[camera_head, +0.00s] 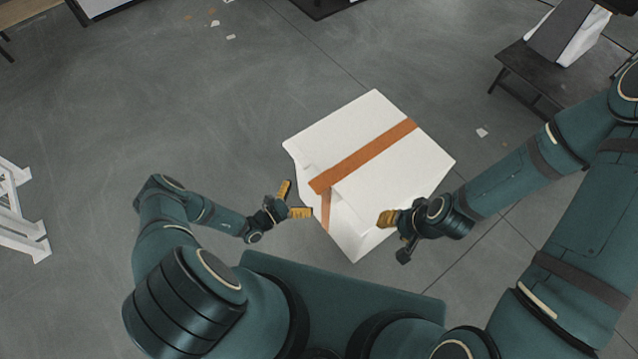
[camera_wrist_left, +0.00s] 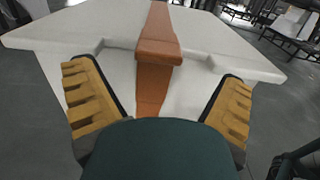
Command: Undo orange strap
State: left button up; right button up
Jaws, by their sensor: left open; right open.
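An orange strap (camera_head: 365,156) runs across the top of a white box (camera_head: 372,112) and bends down over its near side. In the left wrist view the strap (camera_wrist_left: 155,45) lies between my open fingers, ahead of them, and runs from the top over the edge and down the side. My left gripper (camera_head: 293,200) is open and empty, just left of the strap's hanging part. My right gripper (camera_head: 388,220) is at the box's near right side; its far finger is hidden in the head view. I cannot tell whether it touches the box.
A dark bench (camera_head: 535,75) with objects on it stands at the upper right. A white frame (camera_head: 18,215) stands at the far left. Small scraps (camera_head: 215,23) lie on the grey floor. The floor left of the box is clear.

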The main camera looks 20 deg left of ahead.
aim_at(312, 188)
pick_arm(q)
jog(key=x, duration=0.7)
jog(key=shift+w+d+b, duration=0.2)
jog(key=shift+w+b, duration=0.1)
jog(key=c, duration=1.3)
